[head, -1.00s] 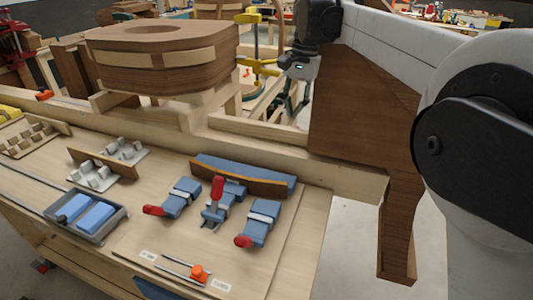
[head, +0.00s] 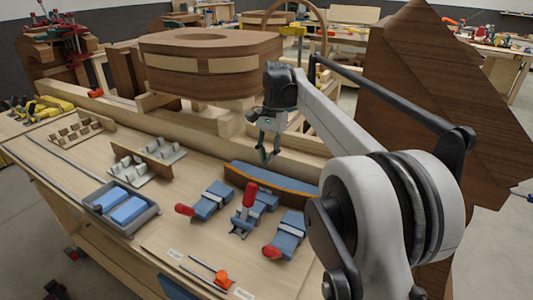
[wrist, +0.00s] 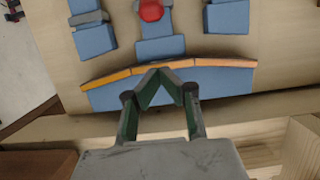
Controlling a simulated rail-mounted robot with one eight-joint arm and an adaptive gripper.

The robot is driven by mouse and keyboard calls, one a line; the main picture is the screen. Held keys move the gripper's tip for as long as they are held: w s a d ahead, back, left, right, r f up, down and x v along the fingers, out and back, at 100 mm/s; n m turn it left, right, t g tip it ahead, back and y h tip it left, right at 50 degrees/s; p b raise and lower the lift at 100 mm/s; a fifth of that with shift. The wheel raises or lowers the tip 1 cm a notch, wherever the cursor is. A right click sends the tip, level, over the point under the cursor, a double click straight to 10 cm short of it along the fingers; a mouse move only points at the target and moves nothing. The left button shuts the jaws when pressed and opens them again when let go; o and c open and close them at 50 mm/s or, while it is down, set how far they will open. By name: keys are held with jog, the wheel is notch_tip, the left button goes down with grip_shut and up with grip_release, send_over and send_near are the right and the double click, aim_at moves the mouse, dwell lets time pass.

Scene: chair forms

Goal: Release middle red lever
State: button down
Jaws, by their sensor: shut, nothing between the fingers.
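The middle red lever (head: 250,193) stands upright on the middle blue clamp (head: 261,203) on the board. In the wrist view the lever shows as a round red knob (wrist: 151,10) at the top edge, cut off by the frame. My gripper (head: 265,158) is above and behind the clamp row, apart from the lever. In the wrist view my gripper (wrist: 161,73) points at the blue curved form (wrist: 215,82) with its orange-brown strip (wrist: 208,63). Its fingertips are together and hold nothing.
The left clamp's red lever (head: 184,210) and the right clamp's red lever (head: 272,252) lie low. A grey tray (head: 146,220) with blue blocks stands at left. A wooden beam (head: 222,148) runs behind the board. A chair seat form (head: 205,62) stands beyond.

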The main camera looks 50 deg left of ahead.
jog(key=p+x, duration=0.1)
jog(key=x, duration=0.5)
jog(key=shift+s+d+f, duration=0.1)
jog(key=shift+s+f, duration=0.1)
jog(key=shift+s+d+r, duration=0.15)
jog(key=shift+s+r, duration=0.2)
jog(key=shift+s, duration=0.1)
jog(key=shift+s+d+r, duration=0.2)
jog(key=shift+s+r, duration=0.2)
jog(key=shift+s, duration=0.05)
jog(key=shift+s+d+r+p, duration=0.15)
jog(key=shift+s+r+p, duration=0.2)
jog(key=shift+s, duration=0.1)
jog(key=shift+s, duration=0.1)
